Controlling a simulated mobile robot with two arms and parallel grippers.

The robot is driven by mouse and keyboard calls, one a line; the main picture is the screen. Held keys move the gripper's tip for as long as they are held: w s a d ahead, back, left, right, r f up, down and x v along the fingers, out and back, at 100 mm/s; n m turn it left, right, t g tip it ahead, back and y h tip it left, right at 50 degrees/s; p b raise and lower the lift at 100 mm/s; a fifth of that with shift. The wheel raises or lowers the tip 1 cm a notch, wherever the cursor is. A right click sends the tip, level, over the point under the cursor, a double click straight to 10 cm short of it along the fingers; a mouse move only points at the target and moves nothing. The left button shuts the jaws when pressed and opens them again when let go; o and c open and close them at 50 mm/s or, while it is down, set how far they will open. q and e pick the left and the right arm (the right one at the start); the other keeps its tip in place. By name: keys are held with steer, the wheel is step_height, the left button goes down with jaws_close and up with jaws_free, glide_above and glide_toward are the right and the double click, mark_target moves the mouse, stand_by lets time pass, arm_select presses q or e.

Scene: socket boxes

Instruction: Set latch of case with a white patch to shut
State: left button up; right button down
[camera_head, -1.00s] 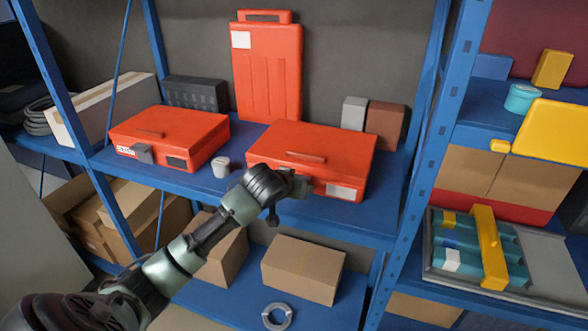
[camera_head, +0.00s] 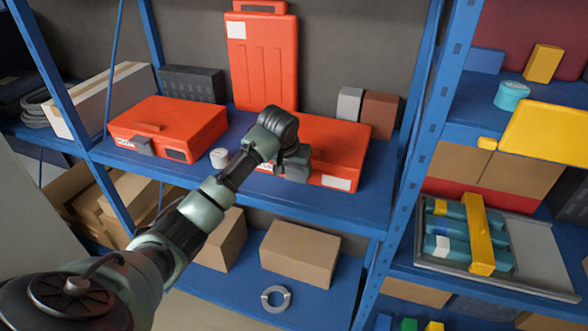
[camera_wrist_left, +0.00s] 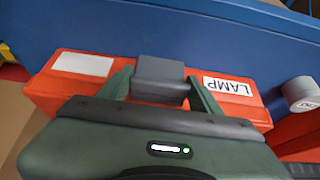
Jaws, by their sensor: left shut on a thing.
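The red case with a white patch (camera_head: 340,150) lies flat on the blue shelf, right of a second red case. Its white patch (camera_head: 337,183) is at the right of its front. In the left wrist view the patch (camera_wrist_left: 83,64) is left of the grey latch (camera_wrist_left: 160,70), and a LAMP label (camera_wrist_left: 228,86) is right of it. My left gripper (camera_wrist_left: 160,92) is shut on the latch, one green finger at each side. In the head view my left gripper (camera_head: 297,165) and wrist cover part of the case's front and lid. My right gripper is not in view.
The other red case (camera_head: 185,125) with a dark patch stands left, with a small white pot (camera_head: 220,158) between the cases. A tall red case (camera_head: 262,65) stands upright behind. Grey and brown blocks (camera_head: 378,113) stand behind right. A blue post (camera_head: 430,120) rises at the right.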

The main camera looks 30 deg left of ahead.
arm_select(q)
steer(key=o, duration=1.4)
steer(key=shift+w, duration=0.1)
steer(key=b+v, duration=0.2)
steer(key=v, duration=0.5)
steer(key=shift+s+r+b, duration=0.2)
steer(key=shift+r+b, duration=0.1)
steer(key=shift+b, duration=0.05)
